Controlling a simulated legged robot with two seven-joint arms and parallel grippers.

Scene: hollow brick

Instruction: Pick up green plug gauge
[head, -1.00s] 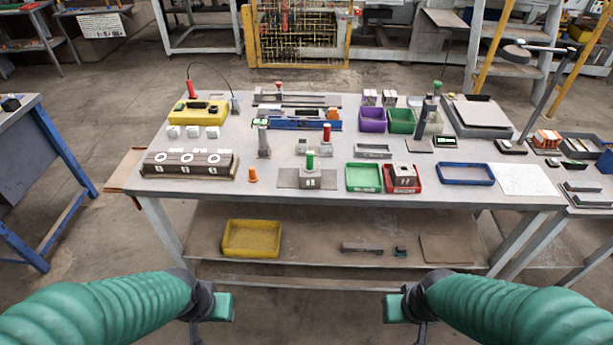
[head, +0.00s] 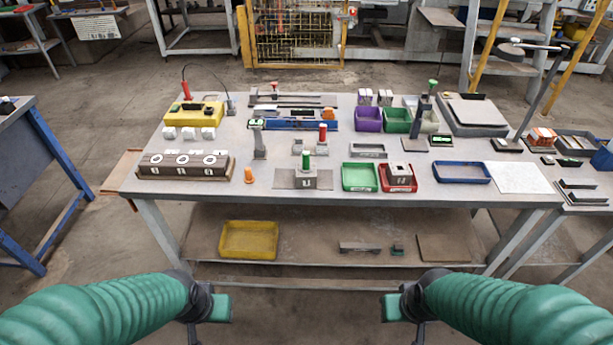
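The green plug gauge (head: 306,160) appears to be the upright green-handled piece near the front middle of the table (head: 262,195). It stands in a grey block (head: 305,179) on a flat plate; its lower end is hidden in the block. My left gripper (head: 218,308) and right gripper (head: 392,308) are low in front of the table, well short of the gauge and apart from everything. Their fingers are not clear enough to tell open from shut.
A red-handled gauge (head: 322,132) stands behind. An orange cone (head: 249,175) is left; green (head: 360,177) and red (head: 397,178) bins are right. A brown block with white rings (head: 184,166) lies front left. The lower shelf holds a yellow bin (head: 249,240).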

